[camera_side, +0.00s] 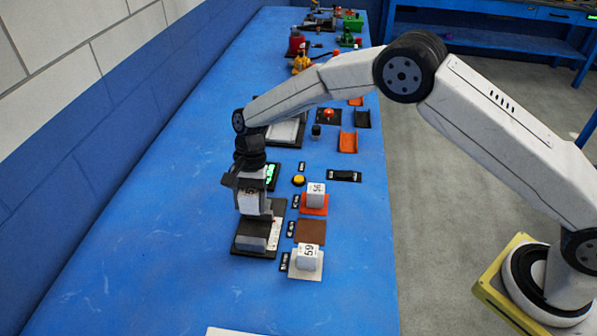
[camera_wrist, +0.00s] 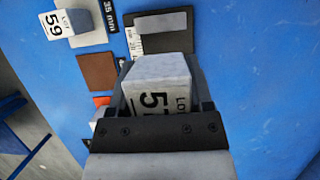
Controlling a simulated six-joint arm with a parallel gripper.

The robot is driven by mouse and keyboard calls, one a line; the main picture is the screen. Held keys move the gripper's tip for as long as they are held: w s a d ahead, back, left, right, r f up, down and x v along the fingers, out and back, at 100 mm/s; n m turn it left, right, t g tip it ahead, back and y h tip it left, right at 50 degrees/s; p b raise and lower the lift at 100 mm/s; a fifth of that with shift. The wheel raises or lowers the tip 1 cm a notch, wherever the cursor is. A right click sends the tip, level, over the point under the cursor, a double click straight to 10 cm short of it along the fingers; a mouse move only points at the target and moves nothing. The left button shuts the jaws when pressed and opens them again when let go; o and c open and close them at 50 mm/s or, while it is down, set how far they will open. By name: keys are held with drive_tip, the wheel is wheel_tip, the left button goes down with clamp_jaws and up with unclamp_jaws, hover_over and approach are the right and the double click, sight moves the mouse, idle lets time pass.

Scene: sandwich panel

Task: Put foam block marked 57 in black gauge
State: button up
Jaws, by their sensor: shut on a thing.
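The foam block marked 57 (camera_wrist: 160,72) is white with black print and sits between the fingers of my gripper (camera_wrist: 160,88) in the wrist view. My gripper (camera_side: 252,203) is shut on it, pointing down, in the side view. The black gauge (camera_side: 240,250) is a black base with a grey block and a white scale strip. The held block is at the gauge's far part in the side view; I cannot tell whether it touches. In the wrist view the gauge (camera_wrist: 195,44) shows just beyond the block, which partly hides it.
A block marked 59 (camera_side: 306,256) stands on a white pad. Another block (camera_side: 316,194) stands on an orange pad. The brown pad (camera_side: 310,231) between them is empty. A yellow button (camera_side: 298,180) and a green-lit display (camera_side: 272,176) are behind. The blue table's near left is clear.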

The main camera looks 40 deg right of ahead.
drive_tip(key=shift+f, duration=0.15)
hover_over(255, 235)
drive_tip(key=shift+f, duration=2.35)
drive_tip(key=shift+f, duration=2.05)
idle(1.7)
drive_tip(key=o, duration=1.3)
drive_tip(key=shift+c, duration=0.2)
drive_tip(key=shift+r, duration=0.15)
drive_tip(key=shift+r, duration=4.1)
